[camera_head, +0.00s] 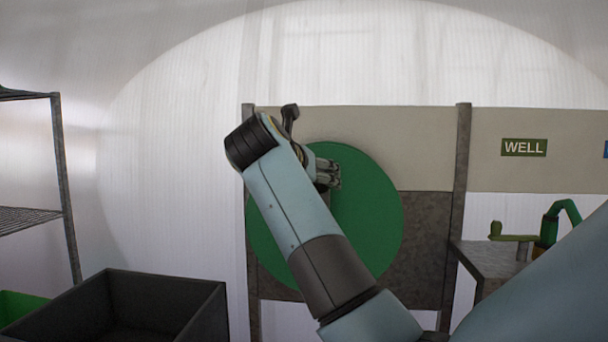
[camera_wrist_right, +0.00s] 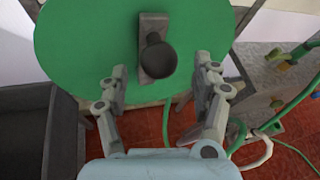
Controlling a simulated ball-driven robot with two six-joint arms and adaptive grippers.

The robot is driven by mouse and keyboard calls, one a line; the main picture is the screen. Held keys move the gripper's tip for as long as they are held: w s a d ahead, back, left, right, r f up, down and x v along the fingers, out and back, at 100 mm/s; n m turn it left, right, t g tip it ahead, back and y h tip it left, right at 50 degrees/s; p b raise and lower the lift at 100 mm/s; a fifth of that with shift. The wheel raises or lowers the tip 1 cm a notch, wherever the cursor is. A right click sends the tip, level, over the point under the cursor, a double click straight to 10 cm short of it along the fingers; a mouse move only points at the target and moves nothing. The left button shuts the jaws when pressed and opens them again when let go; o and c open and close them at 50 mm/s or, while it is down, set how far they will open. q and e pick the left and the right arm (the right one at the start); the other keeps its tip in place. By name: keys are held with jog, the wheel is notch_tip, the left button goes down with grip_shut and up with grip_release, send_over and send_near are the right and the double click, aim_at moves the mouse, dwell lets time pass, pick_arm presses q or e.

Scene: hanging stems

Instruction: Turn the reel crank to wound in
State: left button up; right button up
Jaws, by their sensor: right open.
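The green round reel (camera_head: 368,225) stands upright on the frame and fills much of the right wrist view (camera_wrist_right: 85,45). Its crank shows in the right wrist view as a grey plate with a dark round knob (camera_wrist_right: 158,60). My right gripper (camera_head: 329,174) is in front of the reel's upper part, and my arm hides much of the reel. In the right wrist view its two fingers (camera_wrist_right: 161,78) are spread apart, one on each side of the knob, with gaps to it. I cannot make out the crank in the head view. My left gripper is not in view.
A dark open bin (camera_head: 165,282) stands at the lower left beside a wire shelf (camera_head: 30,215). A grey stand (camera_head: 485,260) with a green tap-like fitting (camera_head: 548,230) is at the right, below a WELL sign (camera_head: 524,147). A green hose (camera_wrist_right: 295,100) runs at the right.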

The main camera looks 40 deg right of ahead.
jog(key=v, duration=0.7)
jog(key=shift+s+a, duration=0.25)
jog(key=shift+a, duration=0.05)
jog(key=shift+r, duration=0.1)
